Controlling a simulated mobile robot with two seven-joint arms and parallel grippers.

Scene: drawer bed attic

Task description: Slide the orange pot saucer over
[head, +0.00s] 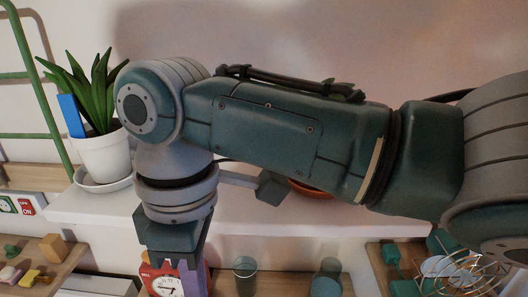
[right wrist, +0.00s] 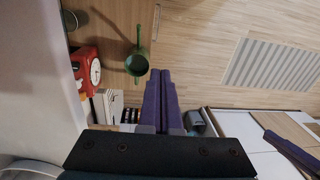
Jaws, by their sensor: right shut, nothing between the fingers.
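The orange pot saucer (head: 311,190) sits on the white shelf (head: 350,217). Only a sliver of its front rim shows below my right forearm, and the rest is hidden behind it. My right gripper (head: 197,280) points down in front of the shelf, below and to the left of the saucer, apart from it. In the right wrist view its purple fingers (right wrist: 160,80) are together with nothing between them. The saucer cannot be made out in the right wrist view.
A potted plant (head: 101,155) stands on a white saucer (head: 96,185) at the shelf's left end. A red clock (head: 163,282) is beside my right gripper. Lower wooden shelves hold blocks (head: 52,247), glasses (head: 245,275) and a wire whisk (head: 465,272).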

